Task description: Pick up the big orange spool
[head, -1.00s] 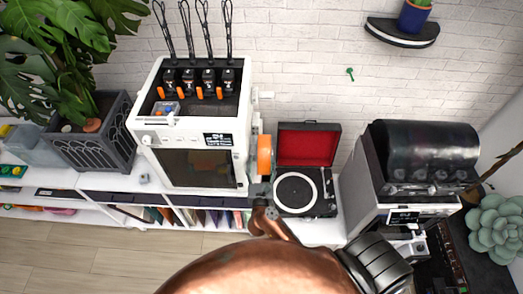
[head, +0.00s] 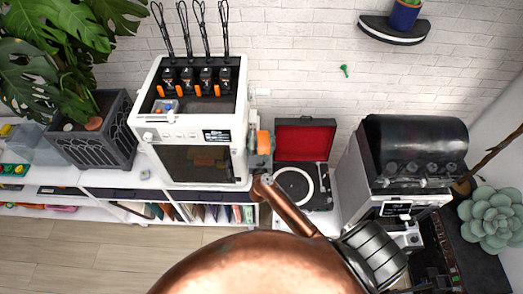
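The big orange spool (head: 264,142) is at the right side of the white printer (head: 192,130), next to the record player. Only part of its orange shows, because my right gripper covers the rest. My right gripper (head: 259,158) is at the spool, seen from behind and above, and overlaps it in the picture. The fingers are small and hidden, so I cannot tell whether they are open, shut or touching the spool. My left gripper is not in view.
A record player (head: 305,140) with a red-lined lid stands close to the right of the spool. Another machine (head: 410,150) stands farther right. A dark planter (head: 92,140) is at the left. Books fill the shelf below the printer.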

